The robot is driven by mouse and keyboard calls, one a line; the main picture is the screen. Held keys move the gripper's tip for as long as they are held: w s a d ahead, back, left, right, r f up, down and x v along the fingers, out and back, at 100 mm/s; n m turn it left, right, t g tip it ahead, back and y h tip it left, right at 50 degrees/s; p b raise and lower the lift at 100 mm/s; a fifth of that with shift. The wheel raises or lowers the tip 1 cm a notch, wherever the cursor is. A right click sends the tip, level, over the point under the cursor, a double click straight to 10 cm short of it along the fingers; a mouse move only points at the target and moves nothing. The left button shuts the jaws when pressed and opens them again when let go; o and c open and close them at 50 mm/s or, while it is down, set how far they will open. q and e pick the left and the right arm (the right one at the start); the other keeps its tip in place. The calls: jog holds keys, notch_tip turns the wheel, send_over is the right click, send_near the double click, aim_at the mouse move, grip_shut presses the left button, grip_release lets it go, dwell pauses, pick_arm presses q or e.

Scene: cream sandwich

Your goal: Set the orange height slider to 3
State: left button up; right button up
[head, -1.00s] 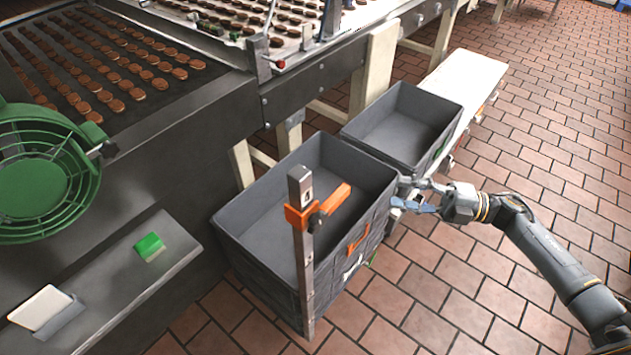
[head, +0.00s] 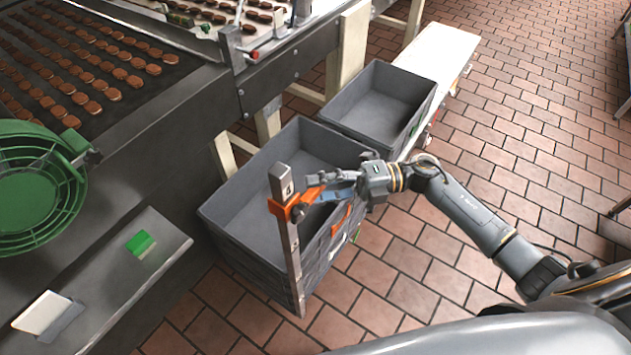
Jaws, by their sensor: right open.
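The orange height slider (head: 279,209) sits around an upright grey metal post (head: 291,248), a little below the post's top. Its orange handle (head: 308,196) points right and toward the back. My right gripper (head: 322,188) reaches in from the right. Its open fingers are at the orange handle and overlap it in the picture; I cannot tell whether they touch it. My left gripper is not in view.
A large grey crate (head: 222,205) stands right behind the post, with a smaller grey crate (head: 372,85) beyond it. A conveyor with biscuits (head: 100,85) and a green fan (head: 35,190) are at left. A metal shelf (head: 115,262) holds a green-and-white block (head: 140,243).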

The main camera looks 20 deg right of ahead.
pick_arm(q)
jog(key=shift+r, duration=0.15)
pick_arm(e)
jog(key=shift+w+a, duration=0.15)
jog(key=shift+a, duration=0.35)
grip_shut()
